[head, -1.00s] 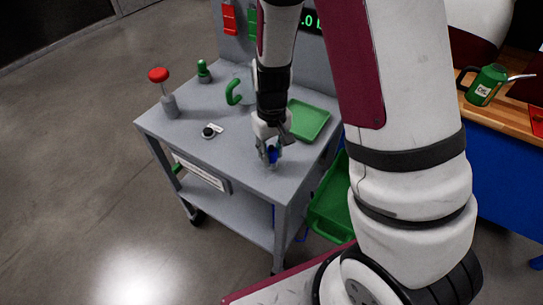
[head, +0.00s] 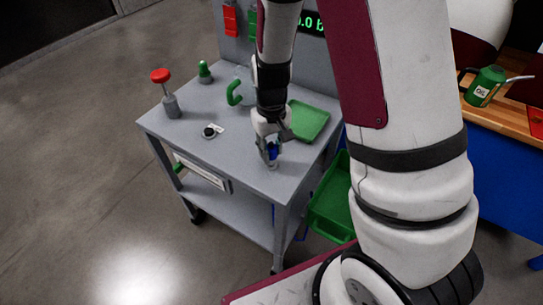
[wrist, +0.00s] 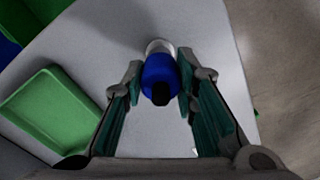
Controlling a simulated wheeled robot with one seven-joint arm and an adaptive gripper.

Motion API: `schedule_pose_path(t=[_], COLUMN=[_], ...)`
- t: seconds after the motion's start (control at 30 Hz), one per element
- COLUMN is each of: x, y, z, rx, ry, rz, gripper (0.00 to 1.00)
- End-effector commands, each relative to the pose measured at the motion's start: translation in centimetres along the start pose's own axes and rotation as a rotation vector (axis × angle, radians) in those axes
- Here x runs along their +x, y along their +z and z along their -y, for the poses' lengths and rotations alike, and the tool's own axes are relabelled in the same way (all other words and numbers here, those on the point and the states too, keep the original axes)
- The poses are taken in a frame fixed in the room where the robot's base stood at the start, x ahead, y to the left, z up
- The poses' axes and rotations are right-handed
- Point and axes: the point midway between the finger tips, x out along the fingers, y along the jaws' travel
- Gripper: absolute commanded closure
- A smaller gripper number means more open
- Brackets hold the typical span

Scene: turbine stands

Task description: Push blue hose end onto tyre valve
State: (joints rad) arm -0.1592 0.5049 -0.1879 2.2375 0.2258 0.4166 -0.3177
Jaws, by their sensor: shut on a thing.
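My gripper (head: 270,149) is low over the grey cart top near its front right corner. It is shut on the blue hose end (head: 273,152). In the wrist view the blue hose end (wrist: 156,73) sits between the fingertips of my gripper (wrist: 160,82), with a black centre facing the camera. A pale metallic round piece (wrist: 159,47) shows just beyond it, and a small pale piece (head: 272,166) shows under it in the head view. This may be the tyre valve; I cannot tell whether the hose end is seated on it.
A green tray (head: 308,121) lies on the cart (head: 222,170) behind my gripper. A red-topped post (head: 161,77), a green-capped piece (head: 205,72), a green hook (head: 234,92) and a small black round part (head: 209,132) stand to the left. A green bin (head: 330,205) hangs at the right.

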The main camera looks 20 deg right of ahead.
Motion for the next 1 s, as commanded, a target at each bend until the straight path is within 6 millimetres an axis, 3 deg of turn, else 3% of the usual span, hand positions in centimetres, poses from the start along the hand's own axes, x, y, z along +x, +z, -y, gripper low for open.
schedule_pose_path(t=[0.5,0.83,1.0], x=[-2.8,-2.9,-3.0], y=[0.1,-0.1,-2.8], z=[0.0,0.0,-0.3], rx=[0.000,0.001,0.041], ry=[0.000,0.000,0.001], rz=[-0.002,-0.001,-0.003], gripper=[1.00,1.00,1.00])
